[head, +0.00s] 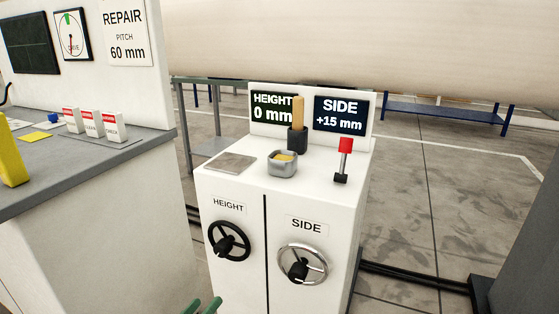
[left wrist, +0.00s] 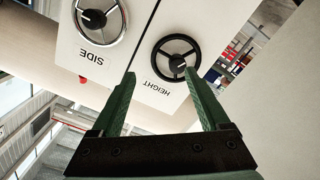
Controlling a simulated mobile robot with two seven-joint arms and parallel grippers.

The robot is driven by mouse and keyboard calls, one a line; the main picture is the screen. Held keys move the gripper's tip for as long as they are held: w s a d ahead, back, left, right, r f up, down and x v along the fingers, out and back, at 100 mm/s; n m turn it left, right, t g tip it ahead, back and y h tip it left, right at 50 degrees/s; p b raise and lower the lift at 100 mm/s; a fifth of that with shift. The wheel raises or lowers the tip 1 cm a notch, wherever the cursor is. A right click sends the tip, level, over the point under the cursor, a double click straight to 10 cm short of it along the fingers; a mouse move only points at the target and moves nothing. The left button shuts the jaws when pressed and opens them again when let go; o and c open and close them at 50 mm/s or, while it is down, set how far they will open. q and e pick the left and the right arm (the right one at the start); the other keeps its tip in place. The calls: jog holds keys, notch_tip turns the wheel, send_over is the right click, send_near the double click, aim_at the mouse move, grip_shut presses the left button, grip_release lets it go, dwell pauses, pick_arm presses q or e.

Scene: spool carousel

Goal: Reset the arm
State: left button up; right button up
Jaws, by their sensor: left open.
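My left gripper (head: 204,306) shows only as green fingertips at the bottom edge of the head view, in front of the white console (head: 234,275). In the left wrist view my left gripper (left wrist: 159,76) is open, and nothing is held between its two green fingers. The black HEIGHT wheel (head: 229,242) is on the console's front left; it also shows beyond the fingers in the wrist view (left wrist: 176,57). The silver-rimmed SIDE wheel (head: 302,264) is to its right; it also shows upside down in the wrist view (left wrist: 99,20). My right gripper is in neither view.
The console top carries a grey plate (head: 231,163), a small metal tin (head: 282,164), a dark cup with a wooden handle (head: 298,135) and a red-topped lever (head: 345,158). Displays read HEIGHT 0 mm (head: 273,110) and SIDE +15 mm (head: 340,114). A grey-topped bench (head: 90,160) stands left.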

pick_arm(q)
jog(key=s+d+r+m+y+p, duration=0.2)
jog(key=s+d+r+m, duration=0.15)
jog(key=s+m, duration=0.5)
jog(key=s+a+f+n+g+y+p, duration=0.1)
jog(key=s+p, duration=0.4)
jog(key=p, duration=0.5)
jog(key=s+f+n+g+y+p, duration=0.1)
jog(key=s+g+p, duration=0.4)
jog(key=p, duration=0.5)
jog(key=shift+s+a+f+n+g, duration=0.3)
jog(key=shift+f+n+g, duration=0.35)
jog(key=shift+n, duration=0.3)
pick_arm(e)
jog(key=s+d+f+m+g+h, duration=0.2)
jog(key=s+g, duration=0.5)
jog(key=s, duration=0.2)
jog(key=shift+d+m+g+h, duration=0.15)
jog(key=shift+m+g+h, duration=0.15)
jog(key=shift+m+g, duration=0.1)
